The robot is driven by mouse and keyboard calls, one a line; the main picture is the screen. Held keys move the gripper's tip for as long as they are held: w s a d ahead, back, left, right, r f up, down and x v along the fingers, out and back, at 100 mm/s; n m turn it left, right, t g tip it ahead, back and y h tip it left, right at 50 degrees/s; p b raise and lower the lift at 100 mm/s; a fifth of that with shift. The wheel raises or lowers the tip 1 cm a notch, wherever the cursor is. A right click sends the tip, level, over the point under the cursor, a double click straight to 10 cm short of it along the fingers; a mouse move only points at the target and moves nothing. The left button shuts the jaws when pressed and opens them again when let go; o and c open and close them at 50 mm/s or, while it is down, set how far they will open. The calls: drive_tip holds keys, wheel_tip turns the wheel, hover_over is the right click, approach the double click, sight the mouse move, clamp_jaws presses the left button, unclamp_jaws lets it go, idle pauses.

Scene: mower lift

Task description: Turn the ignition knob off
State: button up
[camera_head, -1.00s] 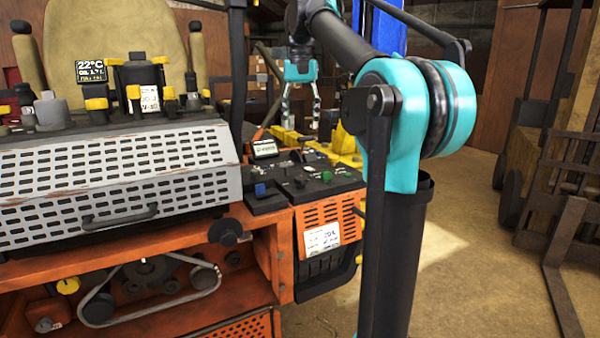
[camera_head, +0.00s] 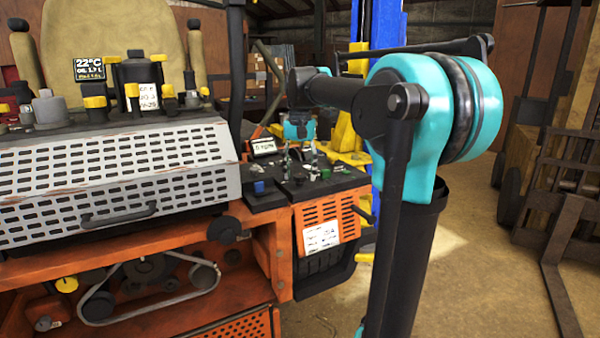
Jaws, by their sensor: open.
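The control panel (camera_head: 275,202) is a dark top on the orange side box of the mower. It carries a blue knob (camera_head: 259,187) at the left, a green knob (camera_head: 326,174) at the right, and several small dark controls between them. I cannot tell which one is the ignition knob. My gripper (camera_head: 301,171) points down just above the middle of the panel. Its two grey fingers stand apart, with the fingertips close to the small dark controls. I cannot tell whether they touch anything. The fingers partly hide the controls behind them.
A perforated grey hood (camera_head: 120,180) lies left of the panel, and a black upright post (camera_head: 236,70) stands close by. A small display (camera_head: 263,147) sits behind the panel. A forklift (camera_head: 560,190) stands at the right, with open floor (camera_head: 470,270) before it.

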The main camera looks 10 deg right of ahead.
drive_tip(key=shift+f, duration=0.1)
drive_tip(key=shift+c, duration=0.4)
drive_tip(key=c, duration=1.1)
drive_tip(key=shift+o, duration=0.2)
drive_tip(key=shift+n, duration=0.5)
drive_tip(key=n, duration=0.5)
drive_tip(key=shift+n, duration=0.3)
drive_tip(key=n, duration=0.5)
drive_tip(key=shift+n, duration=0.3)
drive_tip(key=o, duration=1.1)
